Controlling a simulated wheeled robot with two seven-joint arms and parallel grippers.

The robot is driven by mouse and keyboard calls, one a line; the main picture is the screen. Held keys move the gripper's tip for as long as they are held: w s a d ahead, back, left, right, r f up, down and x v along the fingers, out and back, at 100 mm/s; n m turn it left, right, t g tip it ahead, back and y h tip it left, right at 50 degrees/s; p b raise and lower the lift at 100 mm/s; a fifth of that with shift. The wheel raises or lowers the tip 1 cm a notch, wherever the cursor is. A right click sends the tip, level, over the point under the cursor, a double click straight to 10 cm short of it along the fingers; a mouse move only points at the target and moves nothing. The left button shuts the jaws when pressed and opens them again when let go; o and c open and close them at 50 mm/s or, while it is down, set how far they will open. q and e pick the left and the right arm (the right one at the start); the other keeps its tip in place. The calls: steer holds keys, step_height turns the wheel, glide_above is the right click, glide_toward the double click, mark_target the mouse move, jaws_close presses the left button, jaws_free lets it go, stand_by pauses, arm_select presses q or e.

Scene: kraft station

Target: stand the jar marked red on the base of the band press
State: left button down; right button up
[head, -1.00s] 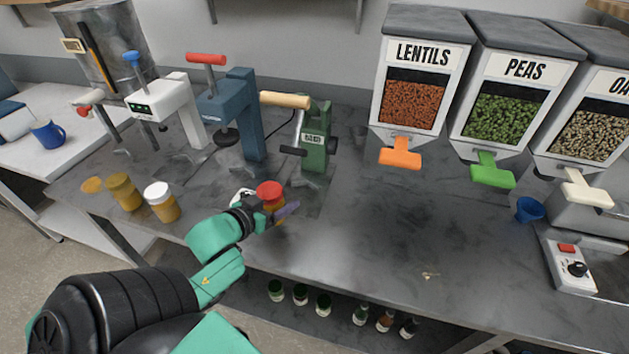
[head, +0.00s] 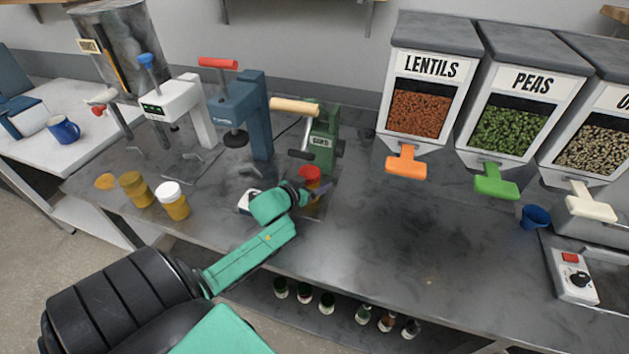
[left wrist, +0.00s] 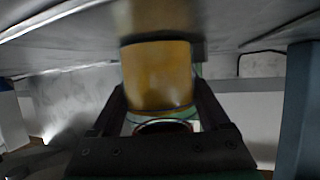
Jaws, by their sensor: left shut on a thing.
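The amber jar with a red lid (head: 309,173) is held upright in my left gripper (head: 309,192), in front of the green press with a wooden handle (head: 322,140). The label on that press is too small to read surely. The jar is at or over the front of the press base, which the gripper and jar partly hide. I cannot tell whether the jar touches it. In the left wrist view the jar's amber body (left wrist: 158,75) fills the space between the two dark fingers. My right gripper is out of view.
A blue press with a red handle (head: 243,110) and a white press (head: 182,105) stand to the left. A white-lidded jar (head: 172,200) and another amber jar (head: 136,190) stand at the front left. A small white object (head: 248,201) lies behind my arm.

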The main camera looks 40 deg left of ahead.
arm_select(q)
jaws_free()
steer(key=shift+r, duration=0.15)
steer(key=v, duration=1.2)
steer(key=shift+s, duration=0.1)
